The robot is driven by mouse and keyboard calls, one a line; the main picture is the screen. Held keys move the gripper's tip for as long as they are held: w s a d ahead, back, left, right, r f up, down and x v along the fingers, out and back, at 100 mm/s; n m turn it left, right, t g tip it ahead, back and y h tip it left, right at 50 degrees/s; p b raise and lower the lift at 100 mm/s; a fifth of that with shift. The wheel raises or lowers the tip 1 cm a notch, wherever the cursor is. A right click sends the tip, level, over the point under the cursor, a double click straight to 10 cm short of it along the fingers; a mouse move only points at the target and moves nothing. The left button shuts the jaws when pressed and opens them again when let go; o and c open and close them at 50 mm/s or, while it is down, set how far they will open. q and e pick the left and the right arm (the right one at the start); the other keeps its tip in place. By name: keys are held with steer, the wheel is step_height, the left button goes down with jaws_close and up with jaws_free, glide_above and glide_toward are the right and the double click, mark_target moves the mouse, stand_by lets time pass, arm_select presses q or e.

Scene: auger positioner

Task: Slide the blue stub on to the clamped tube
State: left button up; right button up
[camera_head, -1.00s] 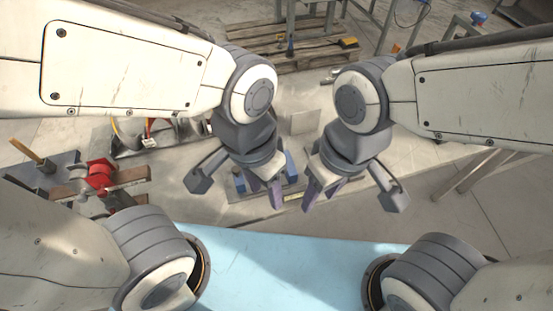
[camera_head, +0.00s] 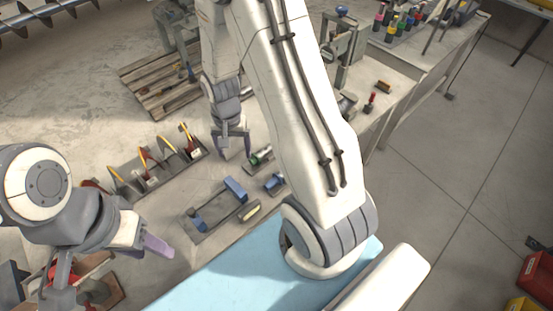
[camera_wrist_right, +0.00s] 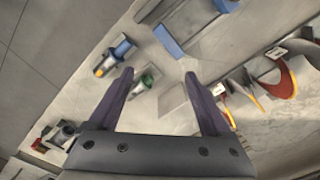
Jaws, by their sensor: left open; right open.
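A small blue cylindrical piece (camera_head: 273,183), likely the blue stub, lies on the grey table right of a flat grey holder (camera_head: 215,214). In the right wrist view a blue piece (camera_wrist_right: 122,48) lies beside a grey part with an orange band. My right gripper (camera_head: 236,148) is open and empty, above the table near a green-ended cylinder (camera_head: 260,156). The green-ended cylinder also shows between the fingers (camera_wrist_right: 165,98) in the wrist view. My left gripper (camera_head: 150,248) is open and empty at the lower left. I cannot make out the clamped tube with certainty.
The holder carries blue blocks (camera_head: 235,187). A rack with coloured loops (camera_head: 145,165) stands behind it. A red clamp-like object (camera_head: 60,270) is at the lower left, partly hidden by my left arm. A wooden pallet (camera_head: 155,92) lies beyond. A bench (camera_head: 400,60) stands at the right.

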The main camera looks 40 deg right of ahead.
arm_select(q)
step_height(320, 180, up, 5)
steer(key=p, duration=0.3)
arm_select(e)
steer(key=s+d+f+m, duration=0.1)
steer(key=d+f+m, duration=0.2)
steer(key=d+f, duration=0.2)
steer(key=s+d+f+m, duration=0.1)
steer(key=d+f+m, duration=0.2)
steer(key=d+f, duration=0.2)
steer(key=s+d+f+m+b, duration=0.1)
steer(key=s+d+f+m, duration=0.1)
steer(key=d+f, duration=0.3)
steer(key=shift+d+f+m, duration=0.1)
steer(key=shift+f+m, duration=0.2)
steer(key=shift+m, duration=0.1)
steer(key=f+b, duration=0.4)
steer(key=f, duration=0.1)
steer(key=shift+w+f, duration=0.2)
steer(key=shift+f, duration=0.1)
arm_select(q)
step_height(320, 180, down, 6)
arm_select(e)
jaws_close()
steer(key=shift+r, duration=0.1)
